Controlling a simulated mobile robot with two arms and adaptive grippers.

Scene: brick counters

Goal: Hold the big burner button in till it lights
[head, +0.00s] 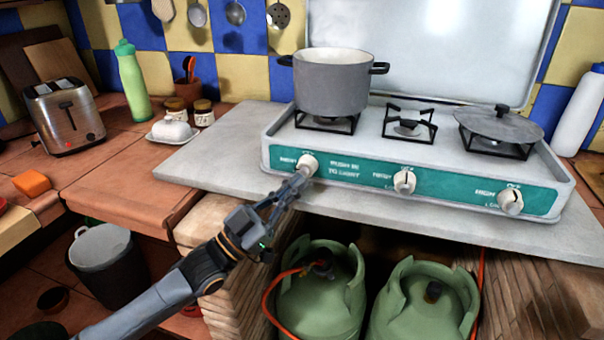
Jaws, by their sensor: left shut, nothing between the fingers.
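The stove (350,172) is a white hob with a teal front panel and three white knobs. The left knob (307,164) sits below the burner that carries a grey pot (332,84). The panel beside it reads "push in to light". The middle knob (404,181) and right knob (510,202) are clear of the gripper. My left gripper (302,178) is shut and empty, its fingertips at the lower edge of the left knob. I cannot tell whether they touch it. No flame shows under the pot. My right gripper is not in view.
Two green gas bottles (425,308) stand below the counter, with an orange hose. A pan lid (498,126) lies on the right burner; the middle burner (408,127) is bare. A toaster (65,117), green bottle (133,82) and butter dish (172,132) stand left.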

